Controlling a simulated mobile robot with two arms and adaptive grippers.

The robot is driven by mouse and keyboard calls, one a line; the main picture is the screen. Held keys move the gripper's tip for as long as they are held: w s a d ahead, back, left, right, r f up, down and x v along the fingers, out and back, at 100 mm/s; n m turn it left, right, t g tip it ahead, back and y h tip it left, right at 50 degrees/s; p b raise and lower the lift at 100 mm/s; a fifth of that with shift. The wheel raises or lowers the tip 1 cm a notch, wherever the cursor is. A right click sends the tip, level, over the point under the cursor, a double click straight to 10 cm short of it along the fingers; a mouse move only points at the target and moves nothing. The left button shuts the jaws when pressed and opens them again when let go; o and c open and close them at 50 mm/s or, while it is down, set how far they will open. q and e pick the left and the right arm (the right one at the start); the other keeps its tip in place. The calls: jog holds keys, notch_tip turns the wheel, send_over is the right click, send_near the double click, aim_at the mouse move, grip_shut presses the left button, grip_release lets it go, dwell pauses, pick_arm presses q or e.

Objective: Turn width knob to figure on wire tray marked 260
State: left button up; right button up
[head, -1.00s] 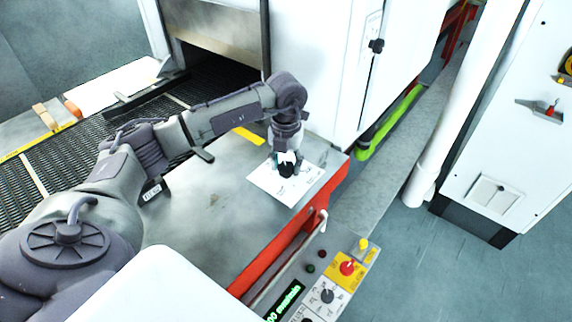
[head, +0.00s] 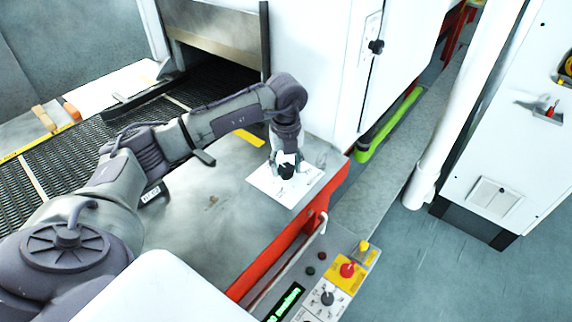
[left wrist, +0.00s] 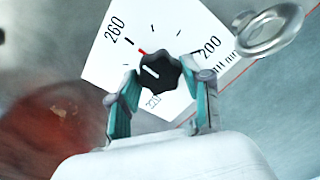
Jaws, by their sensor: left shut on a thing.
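The black lobed width knob (left wrist: 160,72) sits on a white dial plate (left wrist: 185,25), with 260 at upper left, 200 at right and a partly hidden figure below. A white line on the knob's left part slants to the upper left, and a red mark shows just above it. My left gripper (left wrist: 163,88) is shut on the knob, its teal-padded fingers at either side. In the head view, my left gripper (head: 286,166) covers most of the knob above the dial plate (head: 268,186). My right gripper is out of view.
The mesh belt (head: 70,160) runs at left into the oven opening. A control panel (head: 325,297) with a red knob and green display stands at the front. Grey floor is clear at right.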

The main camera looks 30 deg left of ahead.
aim_at(286, 168)
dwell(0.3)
pick_arm(q)
jog(key=o, duration=1.2)
jog(key=shift+c, duration=0.2)
jog(key=shift+r, duration=0.1)
notch_tip(286, 168, up, 12)
